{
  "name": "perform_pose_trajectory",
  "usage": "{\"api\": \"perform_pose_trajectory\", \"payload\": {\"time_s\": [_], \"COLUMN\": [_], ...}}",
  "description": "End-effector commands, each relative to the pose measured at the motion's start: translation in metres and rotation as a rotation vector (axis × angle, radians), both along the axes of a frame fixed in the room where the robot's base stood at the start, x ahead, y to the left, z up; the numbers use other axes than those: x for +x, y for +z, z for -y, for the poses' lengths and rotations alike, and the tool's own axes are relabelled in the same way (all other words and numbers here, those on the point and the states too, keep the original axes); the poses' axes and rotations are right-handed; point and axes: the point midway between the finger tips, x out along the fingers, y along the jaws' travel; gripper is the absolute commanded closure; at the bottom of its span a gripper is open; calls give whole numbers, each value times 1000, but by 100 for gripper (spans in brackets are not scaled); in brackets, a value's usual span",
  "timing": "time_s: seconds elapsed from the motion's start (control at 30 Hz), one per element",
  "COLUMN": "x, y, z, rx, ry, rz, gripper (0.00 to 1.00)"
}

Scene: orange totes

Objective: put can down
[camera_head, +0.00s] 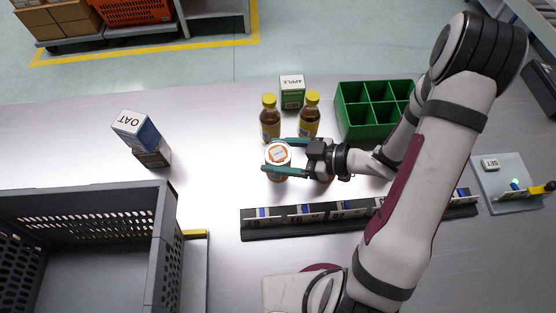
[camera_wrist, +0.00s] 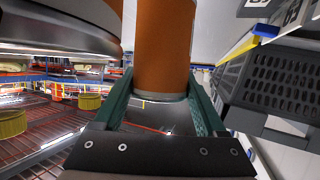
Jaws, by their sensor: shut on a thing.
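The can, with a white top bearing an orange mark, (camera_head: 279,153) is between the two green fingers of my gripper (camera_head: 270,155), left of the wrist. In the wrist view its plain orange side (camera_wrist: 163,45) stands upright between the fingers (camera_wrist: 160,100). My gripper is shut on it. Whether the can's base touches the table cannot be told. A second orange-brown thing shows partly beneath the wrist in the head view; the arm hides most of it.
Two yellow-capped bottles (camera_head: 270,119) (camera_head: 309,116) and an apple carton (camera_head: 292,92) stand behind the can. A green divided crate (camera_head: 345,112) is back right. A dark labelled rail (camera_head: 280,228) lies in front. A grey crate (camera_head: 162,220) and an oat carton (camera_head: 137,131) are left.

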Motion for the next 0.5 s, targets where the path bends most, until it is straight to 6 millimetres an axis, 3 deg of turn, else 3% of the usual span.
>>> {"api": "perform_pose_trajectory", "payload": {"time_s": [0.17,0.5], "x": [0,0], "y": [-29,-33], "z": [0,0], "rx": [2,0], "ry": [0,1], "rz": [-2,0], "gripper": [100,100]}}
